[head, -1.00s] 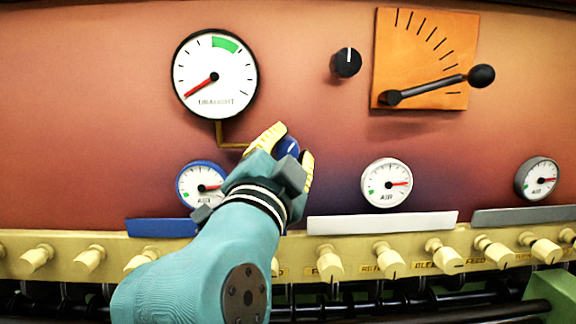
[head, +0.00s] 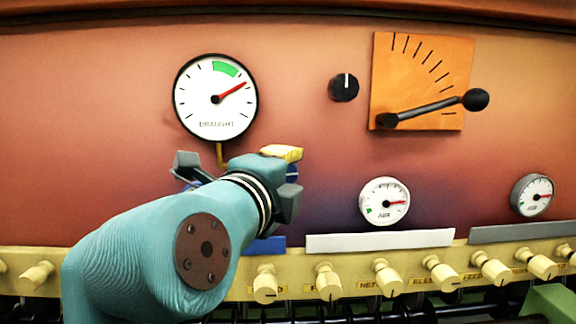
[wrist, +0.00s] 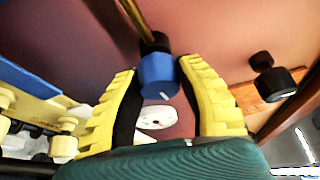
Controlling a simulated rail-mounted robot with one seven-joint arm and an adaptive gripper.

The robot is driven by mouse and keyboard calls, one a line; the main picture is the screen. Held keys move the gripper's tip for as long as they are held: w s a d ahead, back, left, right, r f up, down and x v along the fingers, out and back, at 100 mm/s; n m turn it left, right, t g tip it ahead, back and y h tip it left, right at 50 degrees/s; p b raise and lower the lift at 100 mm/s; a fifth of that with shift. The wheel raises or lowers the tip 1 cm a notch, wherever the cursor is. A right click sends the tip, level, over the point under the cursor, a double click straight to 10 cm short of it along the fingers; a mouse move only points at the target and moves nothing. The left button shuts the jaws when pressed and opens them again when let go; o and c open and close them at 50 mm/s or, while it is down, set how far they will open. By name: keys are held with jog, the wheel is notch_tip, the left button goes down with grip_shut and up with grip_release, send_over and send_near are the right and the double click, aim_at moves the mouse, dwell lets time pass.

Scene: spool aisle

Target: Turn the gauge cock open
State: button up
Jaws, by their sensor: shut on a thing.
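The gauge cock is a blue knob (wrist: 158,78) with a white mark, on the end of a brass pipe (wrist: 138,18) in the wrist view. My gripper (wrist: 158,70) is shut on it, one yellow ribbed finger on each side. In the head view my gripper (head: 284,166) is at the panel, right of and below the draught gauge (head: 215,97). Only a sliver of the blue knob (head: 293,172) shows there behind the fingers. The gauge's red needle points to the upper right, just clockwise of the green band.
An orange plate with a black lever (head: 430,112) and a black dial knob (head: 343,87) are to the right. White (head: 385,201) and grey (head: 532,195) air gauges sit lower right. A row of cream valve knobs (head: 384,276) runs along the ledge below.

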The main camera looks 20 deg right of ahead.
jog(key=shift+w+f+m, duration=0.1)
jog(key=shift+f+m, duration=0.05)
jog(key=shift+m, duration=0.35)
jog(key=o, duration=1.2)
jog(key=v, duration=1.2)
jog(key=shift+r, duration=0.3)
